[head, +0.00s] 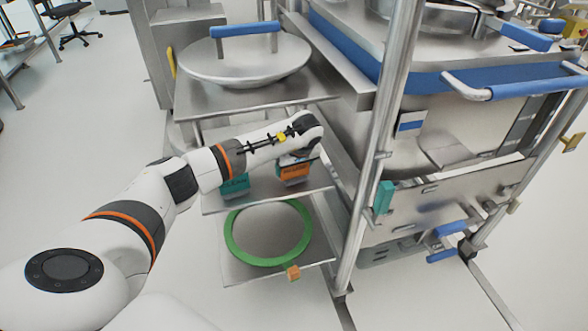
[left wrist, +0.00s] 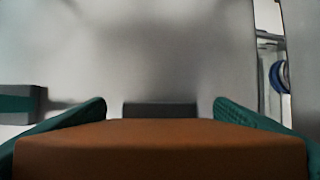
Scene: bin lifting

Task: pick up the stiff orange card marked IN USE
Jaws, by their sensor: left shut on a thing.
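The orange card (head: 294,173) is at the right part of the middle shelf of the steel rack, its small lettering hard to read. My left arm reaches over the shelf from the left, and my left gripper (head: 297,159) is at the card's top, partly hidden by its own wrist. In the left wrist view, the orange card (left wrist: 160,150) fills the bottom between the two teal fingertips of the gripper, which is shut on it. I cannot tell whether the card still touches the shelf. My right gripper is out of view.
A teal card (head: 235,185) marked CLEAN stands left of the orange one on the same shelf (head: 262,195). A green ring (head: 232,246) lies on the shelf below. A steel lid with a blue handle (head: 245,29) is above. A steel post (head: 366,150) stands at the right.

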